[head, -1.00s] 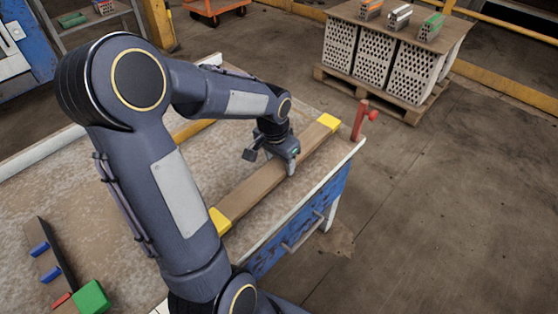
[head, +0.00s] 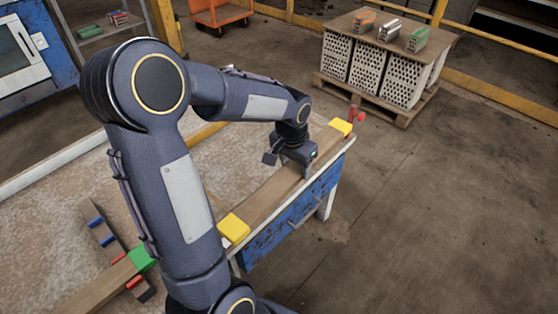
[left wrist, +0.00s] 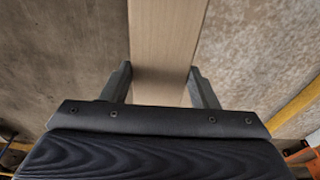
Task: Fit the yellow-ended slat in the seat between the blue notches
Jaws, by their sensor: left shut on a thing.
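The yellow-ended slat (head: 262,202) is a long brown board with a yellow block at each end, over the front edge of the table. My left gripper (head: 303,172) is shut on it near its middle, from above. In the left wrist view the slat (left wrist: 166,50) runs between the two fingers (left wrist: 160,88). It looks raised, though the gap below is hard to judge. A dark rail on the table at lower left carries two blue notches (head: 101,231), with the seat between them empty, and red notches (head: 134,282). My right gripper is not in view.
A green-ended slat (head: 90,292) lies across the rail by the red notches. My left arm hides part of the table (head: 65,240). A red fitting (head: 360,117) is at the table's far corner. A pallet of hollow bricks (head: 385,75) stands beyond on the floor.

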